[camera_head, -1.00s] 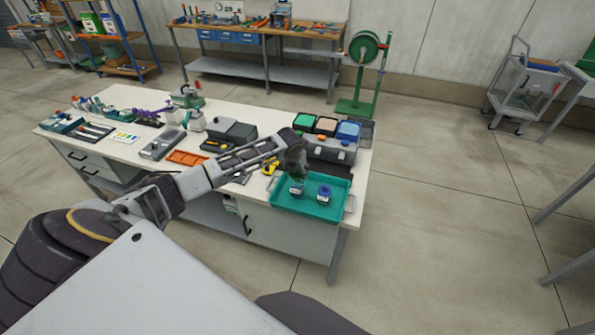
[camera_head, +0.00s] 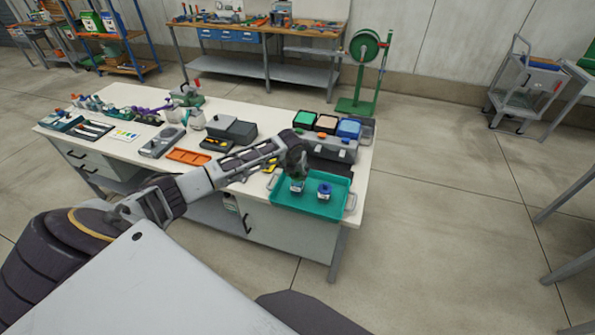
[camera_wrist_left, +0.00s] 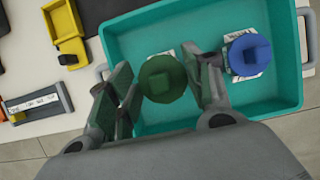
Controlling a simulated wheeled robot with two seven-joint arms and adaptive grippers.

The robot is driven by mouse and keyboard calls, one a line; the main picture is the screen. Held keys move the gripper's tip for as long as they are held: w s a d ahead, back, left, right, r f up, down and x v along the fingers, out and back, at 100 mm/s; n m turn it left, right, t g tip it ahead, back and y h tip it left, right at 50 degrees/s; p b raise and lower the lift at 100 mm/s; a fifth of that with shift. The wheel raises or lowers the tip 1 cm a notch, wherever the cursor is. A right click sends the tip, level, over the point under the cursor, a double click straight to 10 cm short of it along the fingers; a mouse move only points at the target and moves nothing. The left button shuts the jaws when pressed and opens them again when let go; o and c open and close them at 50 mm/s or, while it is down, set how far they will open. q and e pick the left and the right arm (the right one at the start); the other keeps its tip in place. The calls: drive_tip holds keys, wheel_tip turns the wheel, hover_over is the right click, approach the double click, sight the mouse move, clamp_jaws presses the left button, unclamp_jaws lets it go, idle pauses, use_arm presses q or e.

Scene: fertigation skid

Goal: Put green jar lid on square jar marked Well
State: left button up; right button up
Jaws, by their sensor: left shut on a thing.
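My left gripper (camera_head: 298,174) points down over the teal tray (camera_head: 309,213) at the table's near right corner. A small jar with a white label (camera_head: 297,187) stands in the tray under the gripper. The lid lies over this jar, but I cannot tell whether they touch. Beside it on the right stands a jar with a blue lid (camera_head: 324,191), also seen in the left wrist view (camera_wrist_left: 249,54). The label writing is too small to read. My right gripper is out of view.
A grey case with green, tan and blue boxes (camera_head: 326,146) stands behind the tray. A yellow tool (camera_wrist_left: 65,28) and a grey holder (camera_wrist_left: 37,105) lie left of the tray. An orange tray (camera_head: 189,157) is farther left.

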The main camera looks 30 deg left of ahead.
use_arm(q)
drive_tip(key=shift+f+b, duration=0.5)
drive_tip(key=shift+f, duration=0.15)
drive_tip(key=shift+f+b, duration=0.3)
drive_tip(key=shift+f, duration=0.7)
drive_tip(key=o, duration=0.9)
drive_tip(key=shift+r, duration=0.15)
